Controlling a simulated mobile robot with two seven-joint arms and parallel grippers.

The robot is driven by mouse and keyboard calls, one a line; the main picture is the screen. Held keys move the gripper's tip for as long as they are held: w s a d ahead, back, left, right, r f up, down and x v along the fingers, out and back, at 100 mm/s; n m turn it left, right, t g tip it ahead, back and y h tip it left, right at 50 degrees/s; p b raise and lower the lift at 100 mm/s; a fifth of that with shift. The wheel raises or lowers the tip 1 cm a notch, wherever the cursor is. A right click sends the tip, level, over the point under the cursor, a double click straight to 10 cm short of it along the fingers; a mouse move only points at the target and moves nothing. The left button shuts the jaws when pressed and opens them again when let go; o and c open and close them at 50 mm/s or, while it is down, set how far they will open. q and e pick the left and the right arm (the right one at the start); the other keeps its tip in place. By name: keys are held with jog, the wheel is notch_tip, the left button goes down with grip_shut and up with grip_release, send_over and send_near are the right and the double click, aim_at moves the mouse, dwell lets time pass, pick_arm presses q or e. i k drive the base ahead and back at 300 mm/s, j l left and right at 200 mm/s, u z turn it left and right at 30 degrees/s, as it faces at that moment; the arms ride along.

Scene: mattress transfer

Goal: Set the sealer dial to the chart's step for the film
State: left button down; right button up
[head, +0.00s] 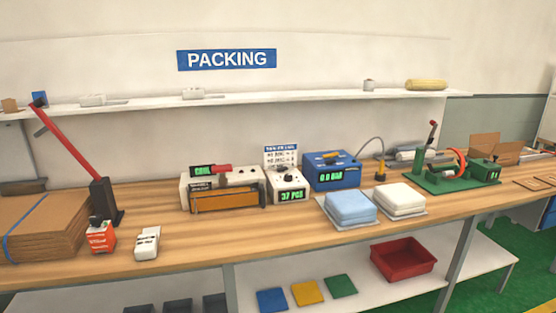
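A beige bench machine with a red handle (222,168), a brown front bar (224,201) and a green display that seems to read COOL (202,171) stands mid-bench; it looks like the sealer. Small dark marks show on its face, too small to tell which is a dial or its setting. To its right is a small white unit (300,192) with a dark knob (287,179) and a display reading 37 PCS (292,195). A white chart card (281,155) stands behind that unit; its blue header and lines are too small to read surely. Neither gripper is in view.
A blue unit (345,172) reads about 0.0 bar. Blue (350,204) and white (400,196) folded stacks lie on the wooden bench (185,236). Cardboard (45,228), a red lever and small boxes are at left. A green rig (452,180) is at right. The bench's front middle is clear.

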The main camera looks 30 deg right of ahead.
aim_at(287, 177)
jog(key=i+l, duration=0.15)
jog(key=l, duration=0.15)
jog(key=i+l+u, duration=0.1)
jog(key=l, duration=0.25)
jog(key=i+l, duration=0.25)
jog(key=i+l+u, duration=0.1)
jog(key=l, duration=0.3)
jog(key=i+l, duration=0.2)
jog(key=l, duration=0.15)
jog(key=u, duration=0.05)
